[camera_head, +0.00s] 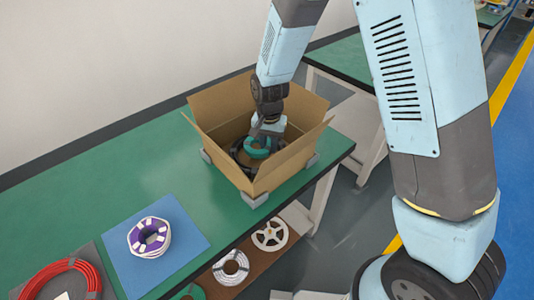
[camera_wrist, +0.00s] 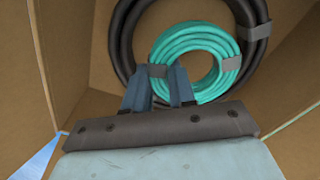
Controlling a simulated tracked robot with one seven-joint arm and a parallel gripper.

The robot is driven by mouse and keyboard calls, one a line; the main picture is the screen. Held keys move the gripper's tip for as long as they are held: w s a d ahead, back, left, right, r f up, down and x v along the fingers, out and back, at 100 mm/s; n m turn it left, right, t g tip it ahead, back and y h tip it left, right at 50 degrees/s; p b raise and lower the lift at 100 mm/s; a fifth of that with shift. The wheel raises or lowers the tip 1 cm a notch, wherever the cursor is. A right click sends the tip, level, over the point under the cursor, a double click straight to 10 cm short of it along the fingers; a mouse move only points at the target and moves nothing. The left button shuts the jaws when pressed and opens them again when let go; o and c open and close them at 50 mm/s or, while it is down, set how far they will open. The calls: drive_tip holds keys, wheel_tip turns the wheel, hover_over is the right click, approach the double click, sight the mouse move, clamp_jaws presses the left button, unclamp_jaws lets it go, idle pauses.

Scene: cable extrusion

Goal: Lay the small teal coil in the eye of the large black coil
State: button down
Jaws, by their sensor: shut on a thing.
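The small teal coil (camera_wrist: 172,45) is in the wrist view, with grey tape bands around it. My gripper (camera_wrist: 160,75) is shut on its near edge at one tape band. The large black coil (camera_wrist: 123,42) lies in the open cardboard box, its ring passing behind and around the teal coil. The teal coil appears over the black coil's eye, towards its right side; I cannot tell whether it touches the bottom. In the head view the teal coil (camera_head: 256,153) is inside the box, below my gripper (camera_head: 262,140), with part of the black coil (camera_head: 240,155) beside it.
The cardboard box (camera_head: 215,165) has its flaps open and walls close around my gripper. It stands on the green table (camera_head: 120,175). A purple and white coil (camera_head: 149,237) on a blue mat (camera_head: 185,257) and a red coil (camera_head: 62,283) lie to the left. Spools sit on a lower shelf.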

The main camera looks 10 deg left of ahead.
sight(269, 146)
drive_tip(key=shift+f, duration=2.05)
drive_tip(key=c, duration=1.2)
unclamp_jaws()
wheel_tip(269, 146, up, 12)
drive_tip(key=shift+r, duration=0.1)
